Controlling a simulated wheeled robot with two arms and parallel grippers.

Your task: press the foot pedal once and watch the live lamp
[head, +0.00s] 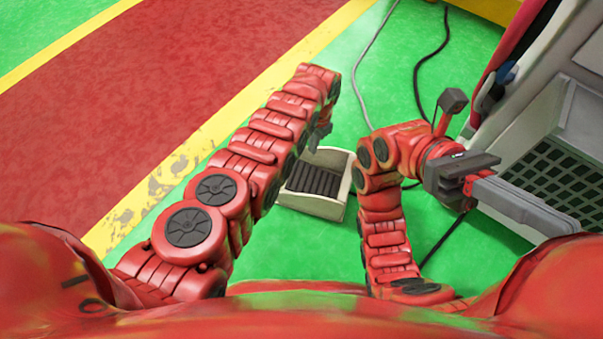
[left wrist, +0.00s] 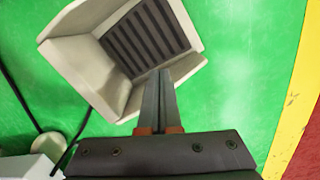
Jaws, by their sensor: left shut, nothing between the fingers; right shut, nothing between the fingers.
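The foot pedal (head: 314,181) is a dark ribbed plate in a cream open-topped housing on the green floor, in the middle of the head view. In the left wrist view the ribbed pedal (left wrist: 140,38) shows large, with the housing's walls around it. My left gripper (left wrist: 162,74) is shut and empty. In the head view my left gripper (head: 313,143) is partly hidden by my arm, just above the pedal. My right gripper (head: 545,217) is shut beside the grey machine. I cannot make out a live lamp.
A grey machine (head: 540,110) with a dark mesh panel (head: 565,178) stands at the right, close to my right arm. Dark cables (head: 418,75) lie on the green floor behind the pedal. A yellow line (head: 150,195) borders a red floor strip at the left.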

